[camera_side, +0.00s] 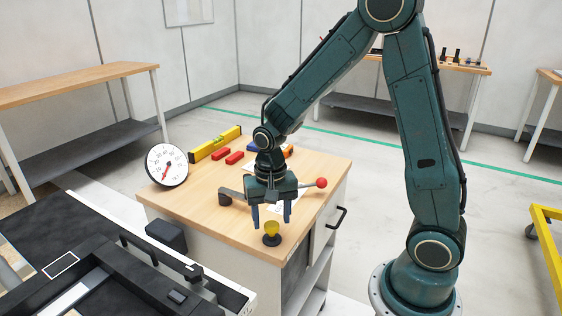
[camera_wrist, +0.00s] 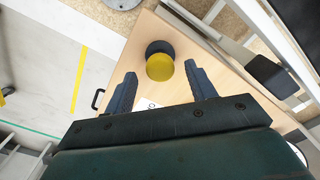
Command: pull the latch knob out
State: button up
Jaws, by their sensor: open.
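The latch knob (camera_side: 271,229) is a yellow knob on a dark round base, standing near the front corner of the wooden cabinet top (camera_side: 235,219). It also shows in the wrist view (camera_wrist: 160,67), beyond the fingertips and between their lines. My gripper (camera_side: 271,222) points down above the cabinet top, close to the knob. Its two blue-grey fingers are apart with nothing between them in the wrist view (camera_wrist: 160,82). I cannot tell the exact height of the fingertips over the knob.
A lever with a red ball (camera_side: 321,183) stands behind my gripper. A black box (camera_side: 166,235) is at the cabinet's left side. A dark machine (camera_side: 140,265) fills the lower left.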

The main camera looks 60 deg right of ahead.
aim_at(272, 224)
jog(key=shift+f, duration=0.6)
grip_shut()
jog(key=shift+r, duration=1.85)
grip_release()
notch_tip(272, 224, up, 14)
